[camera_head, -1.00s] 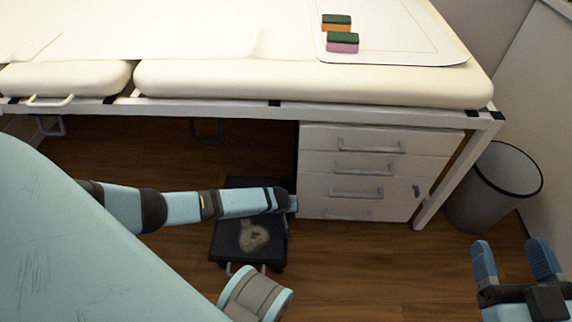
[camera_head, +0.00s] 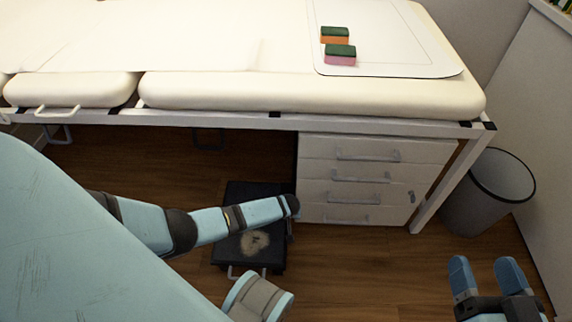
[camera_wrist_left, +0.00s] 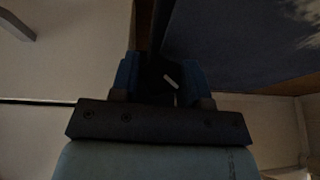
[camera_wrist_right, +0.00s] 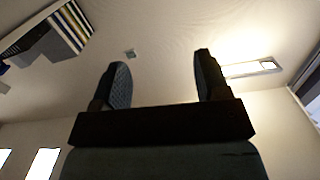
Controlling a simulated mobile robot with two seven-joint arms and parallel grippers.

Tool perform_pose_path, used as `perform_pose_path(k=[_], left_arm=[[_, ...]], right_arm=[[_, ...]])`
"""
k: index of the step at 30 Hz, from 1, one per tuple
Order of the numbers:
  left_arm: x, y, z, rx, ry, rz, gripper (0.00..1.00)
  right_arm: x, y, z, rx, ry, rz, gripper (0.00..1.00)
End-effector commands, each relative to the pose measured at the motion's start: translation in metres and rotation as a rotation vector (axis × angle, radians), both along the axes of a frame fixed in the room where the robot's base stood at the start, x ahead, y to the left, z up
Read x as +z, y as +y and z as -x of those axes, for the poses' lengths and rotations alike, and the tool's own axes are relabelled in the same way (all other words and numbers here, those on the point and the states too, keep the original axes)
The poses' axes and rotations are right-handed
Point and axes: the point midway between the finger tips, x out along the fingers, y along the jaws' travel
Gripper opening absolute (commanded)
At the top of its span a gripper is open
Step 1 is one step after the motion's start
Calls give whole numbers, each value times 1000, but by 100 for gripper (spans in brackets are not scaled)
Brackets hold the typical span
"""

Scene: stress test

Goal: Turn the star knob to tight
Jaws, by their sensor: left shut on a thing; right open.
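In the left wrist view, my left gripper (camera_wrist_left: 162,82) is shut on a dark thing with a short white mark, which I take to be the star knob (camera_wrist_left: 153,72). The picture is dim, and the knob's lobes and any tight marking cannot be made out. In the head view, my left arm reaches low beside the drawer unit, and its gripper and the knob are hidden there. My right gripper (camera_head: 487,277) is open and empty at the lower right, far from the knob. It shows open in the right wrist view (camera_wrist_right: 163,85) too.
A padded couch (camera_head: 300,92) spans the view, with two sponges (camera_head: 340,55) on a mat (camera_head: 410,50). A drawer unit (camera_head: 345,168) stands under it. A black step stool (camera_head: 230,252) is beneath my left arm. A grey bin (camera_head: 470,215) stands at the right.

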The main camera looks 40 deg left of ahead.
Motion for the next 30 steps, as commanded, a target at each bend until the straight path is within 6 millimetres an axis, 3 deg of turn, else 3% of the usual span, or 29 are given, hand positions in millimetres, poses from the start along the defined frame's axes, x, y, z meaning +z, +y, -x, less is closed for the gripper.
perform_pose_path(k=[9, 15, 30], left_arm=[[-2, -3, -1, 0, 123, -198, 19], [-3, -3, -2, 0, 177, -288, 19], [-2, -2, -2, -1, 215, -352, 19]], right_arm=[[-10, 1, 2, -6, 20, -5, 68], [-5, -2, -4, -7, -31, 20, 68], [0, -3, -7, -2, -76, 42, 68]])
